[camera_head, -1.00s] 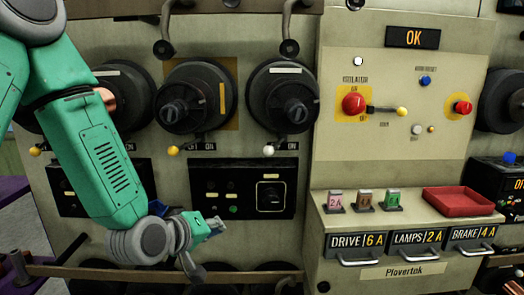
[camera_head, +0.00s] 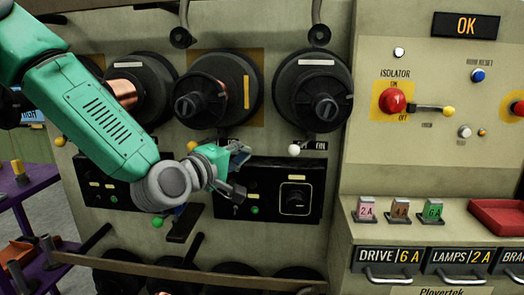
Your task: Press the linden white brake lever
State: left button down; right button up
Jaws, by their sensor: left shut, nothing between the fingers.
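The white-knobbed brake lever (camera_head: 293,149) sticks out below the right-hand black spool (camera_head: 312,92), beside a small ON label. Yellow-knobbed levers sit below the other spools, one at the middle spool (camera_head: 192,146) and one at the far left (camera_head: 60,141). My left gripper (camera_head: 240,172) is shut and empty. In the picture it is left of the white knob and a little lower, apart from it, over the top left of a black switch panel (camera_head: 300,193). My right gripper is not in view.
A beige cabinet (camera_head: 430,175) stands at right with a red isolator knob (camera_head: 393,101), colored fuses and a red tray (camera_head: 497,215). A rail (camera_head: 190,270) crosses low in front of the panel. A purple shelf (camera_head: 30,185) stands at left.

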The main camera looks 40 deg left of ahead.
aim_at(301, 144)
pick_arm(q)
jog(key=w+d+f, duration=0.1)
jog(key=w+d, duration=0.2)
jog(key=w, duration=0.7)
jog(key=shift+w, duration=0.25)
jog(key=shift+a+f, duration=0.1)
jog(key=shift+f, duration=0.05)
